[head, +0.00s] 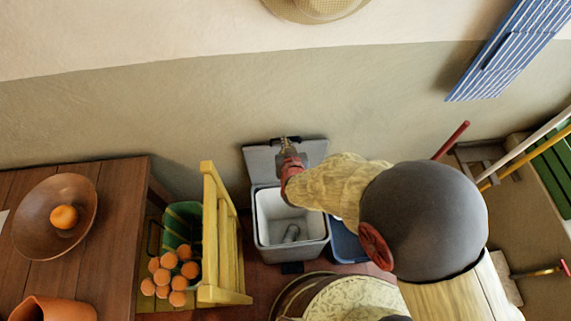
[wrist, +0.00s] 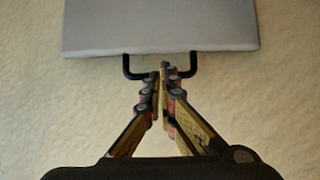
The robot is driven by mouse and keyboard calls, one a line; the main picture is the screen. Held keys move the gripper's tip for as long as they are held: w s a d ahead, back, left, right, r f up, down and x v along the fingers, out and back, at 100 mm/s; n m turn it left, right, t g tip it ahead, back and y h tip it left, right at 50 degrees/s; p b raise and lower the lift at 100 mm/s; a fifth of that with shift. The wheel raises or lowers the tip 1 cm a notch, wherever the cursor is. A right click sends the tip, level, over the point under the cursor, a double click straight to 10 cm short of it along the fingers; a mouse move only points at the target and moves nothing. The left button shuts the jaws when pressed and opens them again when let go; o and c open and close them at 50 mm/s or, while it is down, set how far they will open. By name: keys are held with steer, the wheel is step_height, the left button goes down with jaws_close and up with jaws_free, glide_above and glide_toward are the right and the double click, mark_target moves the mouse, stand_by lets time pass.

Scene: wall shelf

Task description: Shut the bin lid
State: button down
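The bin (head: 262,235) is a light grey box, open at the top, with a white inside and a dark grey cylindrical object at its bottom. Its grey lid (head: 262,163) stands raised at the back, near the wall. In the wrist view the lid (wrist: 160,25) fills the top, with a black U-shaped handle (wrist: 130,74) on its edge. My gripper (head: 286,147) is at the lid's upper edge. Its fingertips (wrist: 164,70) are together and cover the middle of the handle bar. Whether they touch or pinch the bar is unclear.
A yellow wooden chair or stool (head: 222,240) stands close left of the bin. A blue bin (head: 347,246) is close on the right, partly behind my arm. A round patterned-top object (head: 350,298) stands in front. A wooden table (head: 110,185) is far left.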

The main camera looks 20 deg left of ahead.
steer(key=shift+f+b, duration=0.9)
steer(key=shift+f, duration=0.3)
stand_by(0.6)
steer(key=shift+s, duration=0.1)
steer(key=shift+s+d+f+p, duration=0.1)
steer(key=shift+s+d+p, duration=0.1)
steer(key=shift+s+d, duration=0.5)
steer(key=shift+s+d+p, duration=0.25)
steer(key=shift+s, duration=0.75)
steer(key=shift+s+d+f+p, duration=0.1)
steer(key=shift+s+d+p, duration=0.1)
steer(key=shift+s+d, duration=0.5)
steer(key=shift+s+a, duration=0.15)
steer(key=shift+a, duration=0.05)
step_height(320, 180, up, 10)
steer(key=p, duration=0.8)
stand_by(1.6)
